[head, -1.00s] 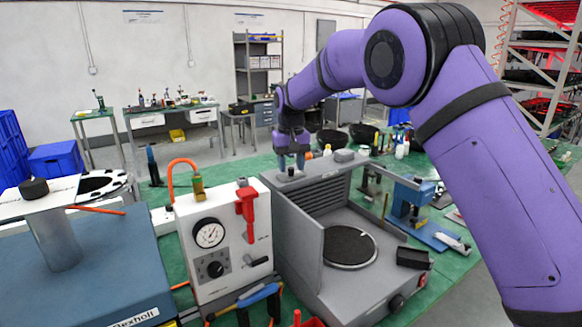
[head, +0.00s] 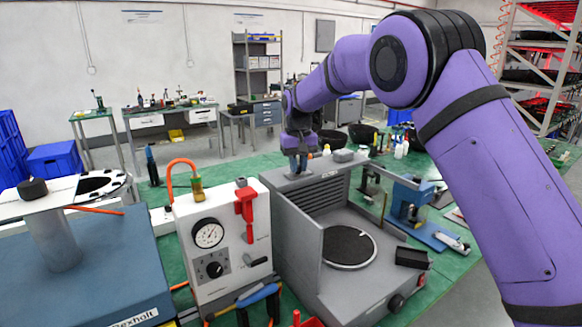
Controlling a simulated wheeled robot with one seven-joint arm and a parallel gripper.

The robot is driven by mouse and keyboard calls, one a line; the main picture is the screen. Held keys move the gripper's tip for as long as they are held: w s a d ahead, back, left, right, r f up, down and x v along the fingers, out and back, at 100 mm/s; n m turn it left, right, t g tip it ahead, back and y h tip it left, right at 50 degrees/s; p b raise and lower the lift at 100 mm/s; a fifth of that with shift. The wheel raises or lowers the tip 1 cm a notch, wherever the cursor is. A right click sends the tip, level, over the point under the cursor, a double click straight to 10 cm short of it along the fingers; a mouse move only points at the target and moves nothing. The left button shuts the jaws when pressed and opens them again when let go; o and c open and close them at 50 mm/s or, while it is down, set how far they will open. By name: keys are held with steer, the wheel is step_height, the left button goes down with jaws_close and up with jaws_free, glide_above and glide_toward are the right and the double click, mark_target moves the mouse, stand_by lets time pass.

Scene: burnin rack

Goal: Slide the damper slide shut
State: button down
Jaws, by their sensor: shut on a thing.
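The grey machine (head: 318,200) with a louvred back panel stands on the green bench, near the middle of the head view. The damper slide (head: 299,175) is on its top ledge, a small grey piece mostly hidden under my gripper. My gripper (head: 298,167) points down at the left part of this ledge, shut on the damper slide's grip. The fingers are small in the view, and the grip between them cannot be made out clearly.
A grey block (head: 343,155) sits on the ledge right of my gripper. A white gauge box (head: 222,240) stands left of the machine, with an orange hose (head: 183,162) behind. A blue press (head: 408,200) stands to the right.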

mark_target(309, 170)
steer(key=shift+w+d, duration=0.55)
steer(key=shift+d, duration=0.2)
steer(key=shift+w+d, duration=0.5)
steer(key=shift+d, duration=0.25)
steer(key=c, duration=1.1)
jaws_free()
steer(key=shift+w+d, duration=0.1)
steer(key=shift+d, duration=0.05)
steer(key=shift+o, duration=0.2)
steer(key=shift+r, duration=0.15)
step_height(309, 170, up, 10)
steer(key=shift+r, duration=0.25)
